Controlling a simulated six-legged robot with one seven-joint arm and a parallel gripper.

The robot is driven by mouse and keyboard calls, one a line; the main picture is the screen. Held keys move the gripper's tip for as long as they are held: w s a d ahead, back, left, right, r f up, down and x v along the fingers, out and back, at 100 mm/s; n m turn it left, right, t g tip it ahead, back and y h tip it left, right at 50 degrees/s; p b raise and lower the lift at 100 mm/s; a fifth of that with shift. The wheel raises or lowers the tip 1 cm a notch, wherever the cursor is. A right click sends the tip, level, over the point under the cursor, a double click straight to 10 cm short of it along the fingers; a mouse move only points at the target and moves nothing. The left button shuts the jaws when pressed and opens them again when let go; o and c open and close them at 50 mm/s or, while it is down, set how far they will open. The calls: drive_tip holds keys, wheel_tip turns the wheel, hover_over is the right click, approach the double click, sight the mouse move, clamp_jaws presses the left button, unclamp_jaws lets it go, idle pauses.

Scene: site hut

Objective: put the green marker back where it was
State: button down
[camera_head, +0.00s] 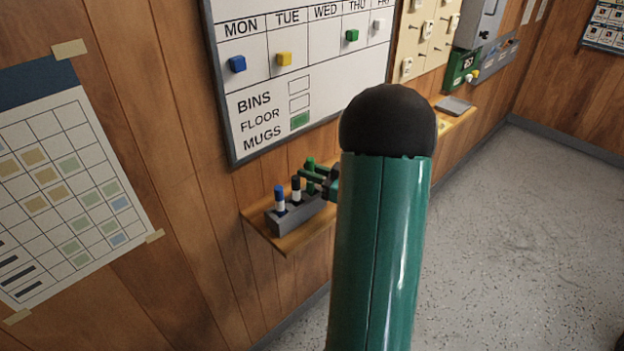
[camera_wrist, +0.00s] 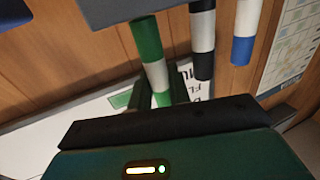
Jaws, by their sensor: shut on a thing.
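The green marker (camera_head: 310,164) stands roughly upright at the right end of the grey marker holder (camera_head: 287,218) on the wooden wall shelf. My gripper (camera_head: 311,174) is shut on the marker, reaching in from the right. In the wrist view, where the scene looks upside down, the green marker (camera_wrist: 147,42) has a white band, and my fingers (camera_wrist: 161,96) are around its free end. Its other end meets the edge of the holder (camera_wrist: 160,8); I cannot tell how deep it sits.
A black marker (camera_head: 296,188) and a blue marker (camera_head: 280,199) stand in the holder, left of the green one. The whiteboard (camera_head: 218,90) hangs just above the shelf (camera_head: 285,245). A paper chart (camera_head: 105,190) is taped at left. The speckled floor (camera_head: 500,240) is clear at right.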

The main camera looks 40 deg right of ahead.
drive_tip(key=shift+f, duration=1.25)
drive_tip(key=shift+d, duration=0.1)
drive_tip(key=shift+f, duration=0.15)
drive_tip(key=c, duration=1.3)
unclamp_jaws()
drive_tip(key=shift+r, duration=0.2)
drive_tip(key=v, duration=1.2)
